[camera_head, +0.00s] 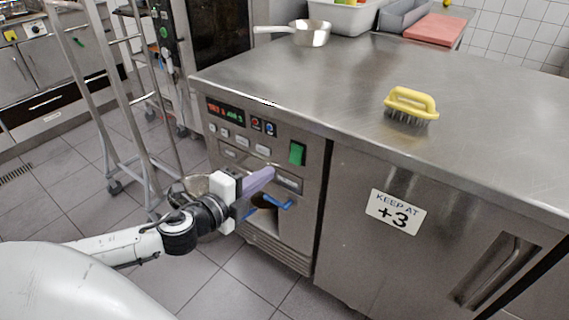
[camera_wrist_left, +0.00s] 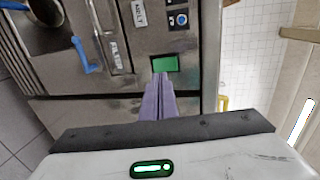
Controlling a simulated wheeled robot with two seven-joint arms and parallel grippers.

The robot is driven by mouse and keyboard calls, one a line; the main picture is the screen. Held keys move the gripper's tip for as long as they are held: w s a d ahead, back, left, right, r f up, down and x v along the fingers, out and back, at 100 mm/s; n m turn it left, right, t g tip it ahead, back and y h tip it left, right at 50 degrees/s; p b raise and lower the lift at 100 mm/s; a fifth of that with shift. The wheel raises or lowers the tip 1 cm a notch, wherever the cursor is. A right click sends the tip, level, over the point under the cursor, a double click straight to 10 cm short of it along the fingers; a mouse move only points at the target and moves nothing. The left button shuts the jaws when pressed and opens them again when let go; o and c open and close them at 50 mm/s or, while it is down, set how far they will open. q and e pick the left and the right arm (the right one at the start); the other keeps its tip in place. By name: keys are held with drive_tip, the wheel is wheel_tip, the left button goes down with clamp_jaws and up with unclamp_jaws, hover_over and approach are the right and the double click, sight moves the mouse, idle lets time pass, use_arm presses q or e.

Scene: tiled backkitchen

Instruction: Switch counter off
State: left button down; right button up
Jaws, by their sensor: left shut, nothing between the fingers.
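The steel counter (camera_head: 300,85) has a control panel on its left front end with a red-and-green lit display (camera_head: 225,111). A green rectangular switch (camera_head: 297,153) sits at the lower right of that panel. It also shows in the left wrist view as a green rectangle (camera_wrist_left: 165,64), just beyond the fingertips. My left gripper (camera_head: 271,171) is shut and empty, with its purple fingers pointing toward the panel just below and left of the switch. In the left wrist view the closed fingers (camera_wrist_left: 160,80) end close to the switch; I cannot tell whether they touch it. My right gripper is not in view.
A yellow-handled brush (camera_head: 411,101) and a steel saucepan (camera_head: 309,33) stand on the counter top. A blue handle (camera_head: 277,203) juts from the panel below my gripper. A metal rack (camera_head: 130,100) stands on the tiled floor at left.

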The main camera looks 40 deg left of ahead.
sight(292, 158)
use_arm(q)
drive_tip(key=w, duration=0.2)
drive_tip(key=w+f, duration=0.1)
drive_tip(key=w, duration=0.5)
drive_tip(key=shift+f, duration=0.3)
drive_tip(key=shift+w, duration=0.3)
drive_tip(key=shift+f, duration=0.1)
